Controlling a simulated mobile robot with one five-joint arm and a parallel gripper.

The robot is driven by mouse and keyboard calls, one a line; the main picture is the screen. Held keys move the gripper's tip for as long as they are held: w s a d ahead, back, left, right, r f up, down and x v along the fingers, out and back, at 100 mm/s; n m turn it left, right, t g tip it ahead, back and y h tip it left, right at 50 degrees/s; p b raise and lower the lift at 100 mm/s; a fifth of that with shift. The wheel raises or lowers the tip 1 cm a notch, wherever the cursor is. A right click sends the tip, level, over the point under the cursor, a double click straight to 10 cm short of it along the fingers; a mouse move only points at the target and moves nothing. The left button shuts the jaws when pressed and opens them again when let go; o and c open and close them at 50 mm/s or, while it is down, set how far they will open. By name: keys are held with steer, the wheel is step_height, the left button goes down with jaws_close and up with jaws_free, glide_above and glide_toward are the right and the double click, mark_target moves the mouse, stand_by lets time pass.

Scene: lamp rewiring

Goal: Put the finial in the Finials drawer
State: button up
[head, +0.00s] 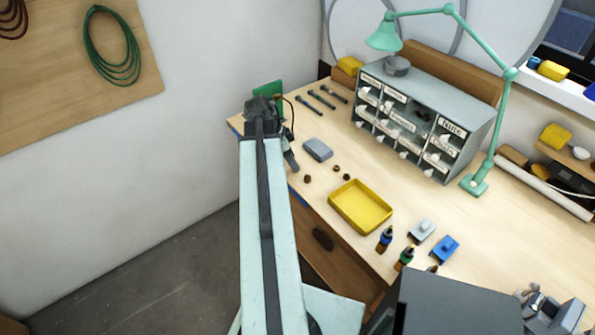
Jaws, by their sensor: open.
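Several small dark brown pieces lie on the wooden bench: one piece (307,178) near the front edge, others (337,168) beside the grey block. One may be the finial, but they are too small to tell. A grey drawer cabinet (462,105) stands at the back of the bench, with several small labelled drawers. "Nuts" is readable at upper right; I cannot make out which label says Finials. My gripper (290,158) is at the bench's left end, left of the grey block, apart from the brown pieces. It is open, with no object visible in it; its jaws are partly hidden.
A yellow tray (360,206) sits near the front edge. A grey block (317,149) and several dark tools (321,99) lie left of the cabinet. A green lamp (478,183) stands at its right. Small bottles (386,238) and a blue block (444,248) are right of the tray.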

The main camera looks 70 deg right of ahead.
steer(key=b+x, duration=0.1)
steer(key=x, duration=0.2)
steer(key=shift+w+a+f+b, duration=0.15)
steer(key=shift+b, duration=0.2)
steer(key=shift+r, duration=0.2)
jaws_close()
step_height(320, 180, up, 10)
steer(key=p, duration=1)
steer(key=shift+r+p, duration=0.2)
steer(key=shift+p, duration=0.2)
